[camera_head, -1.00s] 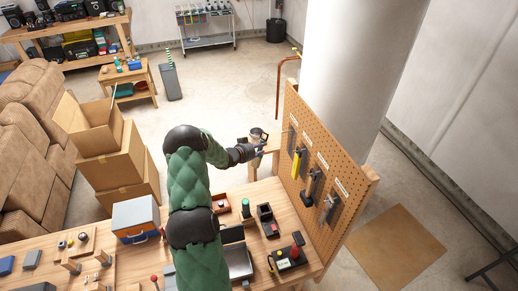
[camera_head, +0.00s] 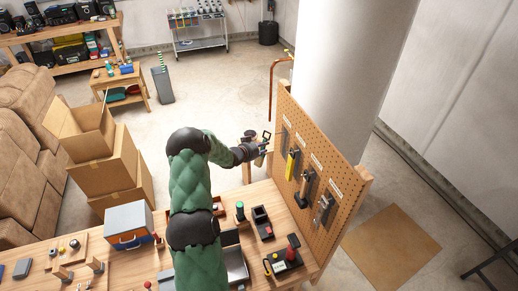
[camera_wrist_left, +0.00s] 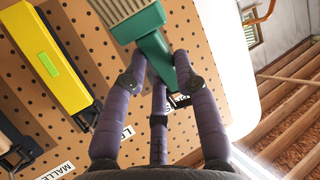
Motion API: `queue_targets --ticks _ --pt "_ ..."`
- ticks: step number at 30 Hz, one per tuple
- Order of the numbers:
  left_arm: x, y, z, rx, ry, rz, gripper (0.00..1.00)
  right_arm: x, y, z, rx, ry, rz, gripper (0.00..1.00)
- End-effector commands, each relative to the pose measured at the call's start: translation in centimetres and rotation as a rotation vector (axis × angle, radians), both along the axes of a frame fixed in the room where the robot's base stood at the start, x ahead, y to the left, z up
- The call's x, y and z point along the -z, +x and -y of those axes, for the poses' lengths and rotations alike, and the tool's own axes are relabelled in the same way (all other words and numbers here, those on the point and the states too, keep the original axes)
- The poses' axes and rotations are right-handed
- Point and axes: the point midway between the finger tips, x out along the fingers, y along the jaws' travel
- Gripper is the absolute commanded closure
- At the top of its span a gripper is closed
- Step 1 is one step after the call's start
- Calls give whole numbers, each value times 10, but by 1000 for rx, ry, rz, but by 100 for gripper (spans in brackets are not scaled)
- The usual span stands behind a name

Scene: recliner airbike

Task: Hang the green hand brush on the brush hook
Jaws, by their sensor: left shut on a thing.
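My left gripper (camera_head: 262,148) is at the far left end of the pegboard (camera_head: 318,165), close to its face. In the left wrist view, the gripper (camera_wrist_left: 162,75) is shut on the green handle of the hand brush (camera_wrist_left: 153,45). The pale bristle block (camera_wrist_left: 112,10) is at the upper left, partly cut off by the frame. The brush is mostly hidden in the head view. A small dark part shows behind the fingers in the wrist view; I cannot tell if it is the brush hook. My right gripper is not in view.
The pegboard holds a yellow level (camera_head: 291,163), a mallet (camera_head: 304,188) and a grey tool (camera_head: 323,211), under white labels. The level (camera_wrist_left: 45,60) hangs left of the gripper in the wrist view. The workbench below carries a toolbox (camera_head: 129,222) and a red-topped device (camera_head: 285,258).

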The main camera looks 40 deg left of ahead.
Motion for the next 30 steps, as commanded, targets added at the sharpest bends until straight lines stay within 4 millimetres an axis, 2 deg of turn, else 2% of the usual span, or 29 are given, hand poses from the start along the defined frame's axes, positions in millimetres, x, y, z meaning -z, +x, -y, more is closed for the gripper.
queue_targets --ticks 30 --pt "7 46 24 1 1 1 100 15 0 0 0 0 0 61"
